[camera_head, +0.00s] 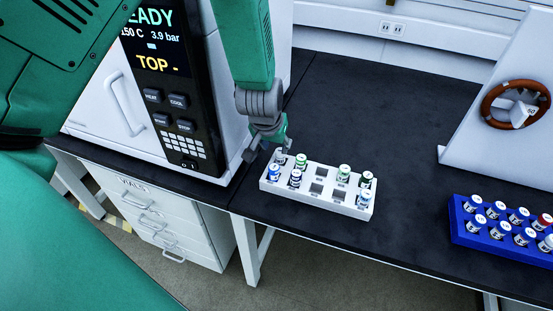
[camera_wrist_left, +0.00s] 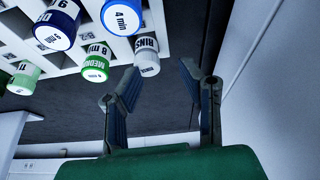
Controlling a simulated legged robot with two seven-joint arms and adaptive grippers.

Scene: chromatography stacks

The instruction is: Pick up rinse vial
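The rinse vial (camera_wrist_left: 147,55) has a white cap and a label reading "RINS" in the left wrist view. It stands in a white rack (camera_head: 336,205), at the rack's back left corner in the head view (camera_head: 281,156). My left gripper (camera_head: 266,147) is just left of and behind that corner. In the left wrist view my left gripper (camera_wrist_left: 160,88) has its fingers spread with nothing between them. The vial is just beyond the fingertips, nearer the left finger, and appears untouched. My right gripper is not in view.
Neighbouring vials crowd the rinse vial: a green-capped one (camera_wrist_left: 96,68) and a blue-capped one (camera_wrist_left: 122,17). An instrument (camera_head: 168,80) with a display stands at left. A blue rack (camera_head: 480,240) of several vials is at right. The black bench (camera_head: 385,110) behind the white rack is clear.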

